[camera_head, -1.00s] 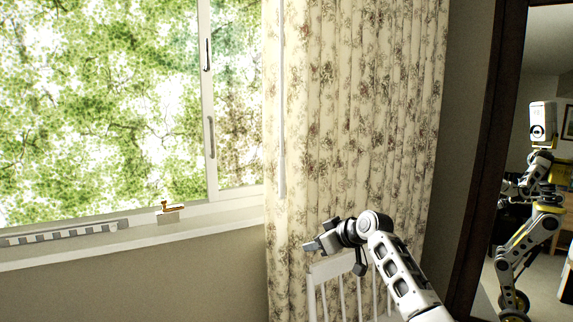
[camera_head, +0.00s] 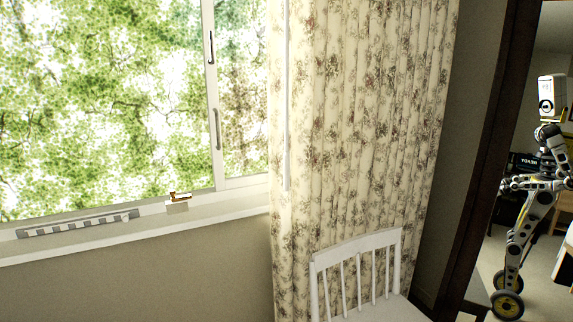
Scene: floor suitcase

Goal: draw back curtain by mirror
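A cream curtain with a brown floral print (camera_head: 360,130) hangs in folds between the window and the mirror, covering the window's right part. A pale vertical rod (camera_head: 287,100) hangs along the curtain's left edge. The dark-framed mirror (camera_head: 530,180) stands at the right and shows my reflection. Neither of my grippers shows directly in the head view. Their state in the reflection is too small to tell.
A white slatted chair (camera_head: 358,262) stands in front of the curtain's lower part. The window (camera_head: 110,100) has a sill (camera_head: 110,235) with a striped strip (camera_head: 78,223) and a small brass-coloured item (camera_head: 178,198) on it.

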